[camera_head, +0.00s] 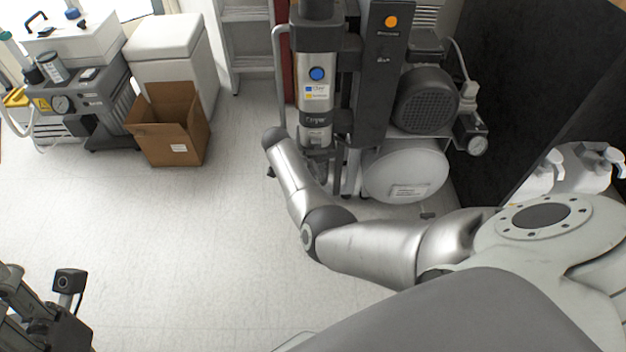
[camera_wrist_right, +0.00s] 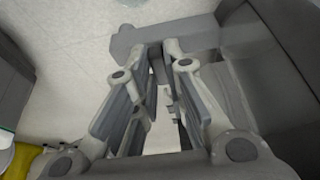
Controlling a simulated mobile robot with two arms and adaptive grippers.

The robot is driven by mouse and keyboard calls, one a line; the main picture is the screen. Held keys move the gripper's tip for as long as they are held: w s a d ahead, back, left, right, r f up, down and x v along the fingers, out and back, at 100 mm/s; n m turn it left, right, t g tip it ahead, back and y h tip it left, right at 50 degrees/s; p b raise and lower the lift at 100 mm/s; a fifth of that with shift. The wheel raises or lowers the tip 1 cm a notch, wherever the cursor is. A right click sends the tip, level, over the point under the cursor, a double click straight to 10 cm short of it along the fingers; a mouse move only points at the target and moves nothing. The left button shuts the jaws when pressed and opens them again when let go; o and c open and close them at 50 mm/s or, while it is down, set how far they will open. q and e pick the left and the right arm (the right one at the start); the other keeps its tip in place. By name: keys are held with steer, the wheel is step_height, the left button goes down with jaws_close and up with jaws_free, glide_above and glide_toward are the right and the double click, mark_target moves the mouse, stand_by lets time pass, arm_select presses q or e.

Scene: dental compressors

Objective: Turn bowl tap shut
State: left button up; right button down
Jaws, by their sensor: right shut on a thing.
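The silver filter unit with a blue button (camera_head: 317,74) stands upright on the compressor at top centre in the head view. The bowl tap would be at its lower end, where my right wrist and gripper (camera_head: 318,168) cover it, so I cannot make it out there. In the right wrist view, the fingers of my right gripper (camera_wrist_right: 164,52) reach to a grey bar-like part (camera_wrist_right: 132,40) and are shut on it; it seems to be the tap, but its angle is unclear. My left gripper (camera_head: 38,312) shows only partly at lower left, away from the compressor.
A dark motor (camera_head: 424,100) and a white tank (camera_head: 405,172) stand right of the filter unit. An open cardboard box (camera_head: 172,128) and a grey machine (camera_head: 75,100) stand at left. A black panel (camera_head: 520,70) closes off the right. The floor at centre left is clear.

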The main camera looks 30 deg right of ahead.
steer(key=shift+d, duration=0.1)
steer(key=c, duration=1.5)
jaws_free()
